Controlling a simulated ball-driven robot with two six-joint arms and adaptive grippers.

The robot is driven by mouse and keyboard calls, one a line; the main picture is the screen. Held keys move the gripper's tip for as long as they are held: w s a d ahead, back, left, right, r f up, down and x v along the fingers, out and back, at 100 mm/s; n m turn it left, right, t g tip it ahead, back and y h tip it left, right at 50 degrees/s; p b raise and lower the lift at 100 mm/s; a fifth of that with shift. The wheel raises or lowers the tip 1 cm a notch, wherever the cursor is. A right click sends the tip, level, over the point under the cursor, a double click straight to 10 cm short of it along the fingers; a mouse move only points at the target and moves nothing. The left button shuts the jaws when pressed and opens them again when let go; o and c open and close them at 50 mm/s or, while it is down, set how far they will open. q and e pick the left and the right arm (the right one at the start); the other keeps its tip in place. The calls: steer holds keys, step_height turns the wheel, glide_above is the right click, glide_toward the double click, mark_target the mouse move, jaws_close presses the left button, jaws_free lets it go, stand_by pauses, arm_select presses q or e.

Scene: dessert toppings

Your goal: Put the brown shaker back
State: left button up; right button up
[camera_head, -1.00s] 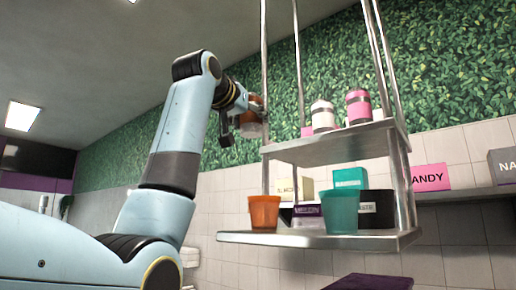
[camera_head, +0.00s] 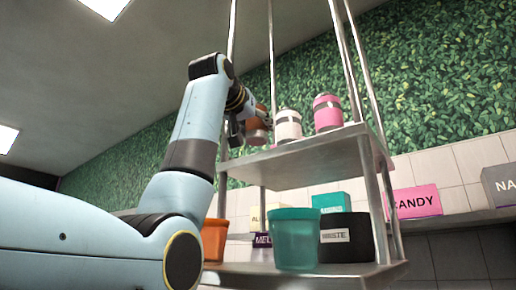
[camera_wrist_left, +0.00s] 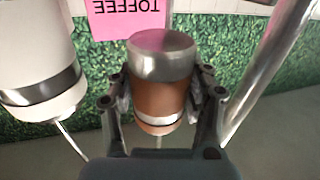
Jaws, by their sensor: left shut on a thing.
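The brown shaker (camera_wrist_left: 158,98) has a silver end and sits between the fingers of my left gripper (camera_wrist_left: 160,105) in the left wrist view. My left gripper is shut on it. In the head view the brown shaker (camera_head: 257,131) is at the left end of the upper metal shelf (camera_head: 300,162), partly hidden by my left gripper (camera_head: 248,128). The white shaker (camera_head: 288,125) stands just right of it, and the pink shaker (camera_head: 327,113) stands further right. I cannot tell whether the brown shaker touches the shelf. My right gripper is not in view.
Metal rods (camera_head: 355,62) hold the shelves. The lower shelf (camera_head: 345,272) carries an orange cup (camera_head: 214,240), a teal cup (camera_head: 295,240) and a black container (camera_head: 347,222). A pink TOFFEE label (camera_wrist_left: 127,17) is behind the shakers. A pink CANDY box (camera_head: 414,202) is at right.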

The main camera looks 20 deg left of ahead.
mark_target(255, 142)
arm_select(q)
steer(key=shift+s+a+f, duration=0.1)
steer(key=shift+s+f, duration=0.05)
steer(key=shift+f, duration=0.25)
step_height(255, 142, down, 4)
steer(key=shift+r+p, duration=0.15)
steer(key=shift+p, duration=0.45)
steer(key=shift+f, duration=0.3)
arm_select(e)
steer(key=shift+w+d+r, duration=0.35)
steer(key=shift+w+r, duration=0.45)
arm_select(q)
steer(key=shift+f, duration=0.15)
steer(key=o, duration=1.2)
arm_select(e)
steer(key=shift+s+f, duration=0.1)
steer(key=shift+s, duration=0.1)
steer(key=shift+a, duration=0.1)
